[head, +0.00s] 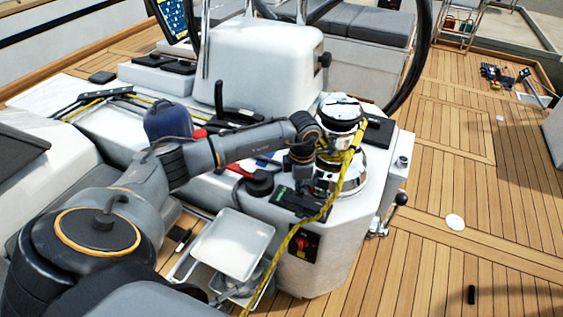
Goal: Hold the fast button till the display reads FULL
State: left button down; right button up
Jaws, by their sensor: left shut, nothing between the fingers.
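My left arm reaches in from the left across the cockpit. My left gripper (300,178) points down beside the chrome winch (341,172), its fingers shut with nothing between them. Just below it, a dark control unit (297,203) with a small green patch lies on the white console top. The fingertips are close above or at this unit; I cannot tell whether they touch it. The fast button and the display reading cannot be made out at this size. My right gripper is not in view.
A yellow rope (318,214) runs from the winch down the console front. A red switch panel (303,245) sits on that front. A white tray (232,245) stands left of the console. A blue bag-like thing (167,121) lies behind my arm. The teak deck (420,265) at right is mostly clear.

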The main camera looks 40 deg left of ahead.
pick_arm(q)
jog(key=shift+f+b, duration=0.7)
jog(key=shift+f, duration=0.25)
dwell(0.7)
dwell(0.7)
notch_tip(320, 180, up, 3)
jog(key=shift+r+p, duration=0.1)
jog(key=shift+p, duration=1)
notch_tip(320, 180, up, 6)
jog(key=p, duration=0.3)
